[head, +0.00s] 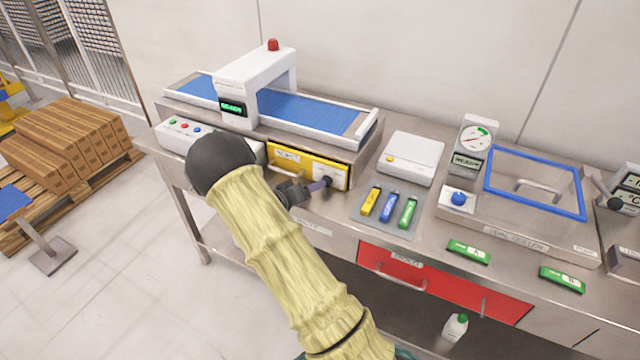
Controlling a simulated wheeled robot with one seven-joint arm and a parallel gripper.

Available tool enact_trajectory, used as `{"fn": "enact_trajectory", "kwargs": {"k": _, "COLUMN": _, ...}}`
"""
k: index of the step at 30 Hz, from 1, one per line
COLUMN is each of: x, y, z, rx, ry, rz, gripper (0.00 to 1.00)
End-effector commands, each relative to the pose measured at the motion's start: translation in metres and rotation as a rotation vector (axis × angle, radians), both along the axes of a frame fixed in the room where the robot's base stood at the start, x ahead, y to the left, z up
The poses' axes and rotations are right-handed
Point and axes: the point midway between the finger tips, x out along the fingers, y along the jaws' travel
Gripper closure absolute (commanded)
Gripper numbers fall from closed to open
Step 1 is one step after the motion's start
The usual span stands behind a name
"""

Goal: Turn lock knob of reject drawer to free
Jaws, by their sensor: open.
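The yellow drawer (292,164) sits under the conveyor, with a handle and a small label that I cannot read. I take it to be the reject drawer. A white lock plate (333,172) is at its right end. A small dark lock knob (328,181) shows on the plate; its setting is too small to tell. My gripper (314,187) is open, its tips pointing right, close in front of the knob. Whether the fingers are around the knob or touching it, I cannot tell. My arm hides part of the bench front at left.
The belt conveyor (300,112) with its white arch reads READY. Yellow, blue and green pieces lie on a grey mat (380,222) right of my gripper. A white box (410,158) stands behind them. A red drawer (450,290) is below the bench top. A blue-rimmed tank (535,235) stands right.

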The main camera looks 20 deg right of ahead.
Motion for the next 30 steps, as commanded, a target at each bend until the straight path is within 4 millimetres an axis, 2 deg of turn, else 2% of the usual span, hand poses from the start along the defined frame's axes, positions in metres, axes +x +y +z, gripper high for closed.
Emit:
{"fn": "enact_trajectory", "kwargs": {"k": 3, "x": 0.007, "y": -0.019, "z": -0.005, "rx": -0.001, "ry": 0.000, "rz": -0.002, "gripper": 0.50}}
{"fn": "enact_trajectory", "kwargs": {"k": 7, "x": 0.012, "y": -0.032, "z": -0.009, "rx": 0.000, "ry": -0.001, "rz": -0.001, "gripper": 0.50}}
{"fn": "enact_trajectory", "kwargs": {"k": 18, "x": 0.015, "y": -0.037, "z": -0.011, "rx": -0.001, "ry": 0.000, "rz": 0.001, "gripper": 0.50}}
{"fn": "enact_trajectory", "kwargs": {"k": 25, "x": 0.015, "y": -0.037, "z": -0.011, "rx": -0.001, "ry": 0.000, "rz": 0.001, "gripper": 0.95}}
{"fn": "enact_trajectory", "kwargs": {"k": 30, "x": 0.015, "y": -0.037, "z": -0.011, "rx": 0.002, "ry": -0.003, "rz": 0.001, "gripper": 0.95}}
